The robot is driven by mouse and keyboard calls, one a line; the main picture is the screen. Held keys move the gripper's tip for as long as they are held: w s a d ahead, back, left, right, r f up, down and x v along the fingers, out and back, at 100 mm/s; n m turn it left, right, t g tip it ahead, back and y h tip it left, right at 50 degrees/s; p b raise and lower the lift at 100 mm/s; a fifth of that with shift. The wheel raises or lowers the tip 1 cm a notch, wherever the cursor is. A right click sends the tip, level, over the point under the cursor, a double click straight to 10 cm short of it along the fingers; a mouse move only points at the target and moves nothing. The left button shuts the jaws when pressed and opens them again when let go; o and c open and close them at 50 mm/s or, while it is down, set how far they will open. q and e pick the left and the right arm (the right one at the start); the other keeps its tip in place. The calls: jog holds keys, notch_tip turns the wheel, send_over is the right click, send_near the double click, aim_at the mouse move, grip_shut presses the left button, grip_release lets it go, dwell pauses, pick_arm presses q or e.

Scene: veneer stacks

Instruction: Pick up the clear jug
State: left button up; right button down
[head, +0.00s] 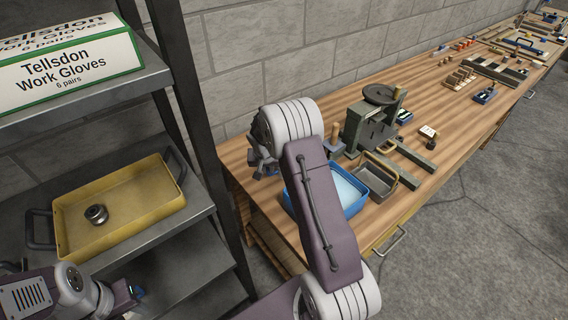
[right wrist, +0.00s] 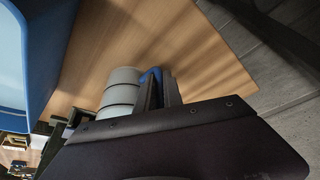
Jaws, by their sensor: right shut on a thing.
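I cannot make out a clear jug in either view. My right gripper (head: 262,163) is over the near left end of the workbench (head: 232,160), left of a blue tray (head: 352,208) and mostly hidden behind my arm. In the right wrist view, its dark fingers with a blue pad (right wrist: 157,88) are close together. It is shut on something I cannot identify. A grey ridged shape beside the fingers may be part of my arm. My left gripper (head: 136,292) is at the lower left, small and partly hidden; its opening is unclear.
A yellow tray (head: 130,205) holding a metal ring-like part (head: 96,214) is on the shelf at left, below a glove box (head: 70,65). A dark upright post (head: 195,110) stands between shelf and bench. A grey press (head: 372,125) and an open-topped caddy (head: 380,172) stand beside the blue tray.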

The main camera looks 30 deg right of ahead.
jog(key=shift+r, duration=0.1)
jog(key=shift+w+r, duration=0.1)
jog(key=shift+r, duration=1.85)
jog(key=w+d+r, duration=0.1)
jog(key=d+r, duration=0.6)
jog(key=d, duration=0.4)
jog(key=shift+d, duration=0.35)
jog(key=shift+w, duration=0.1)
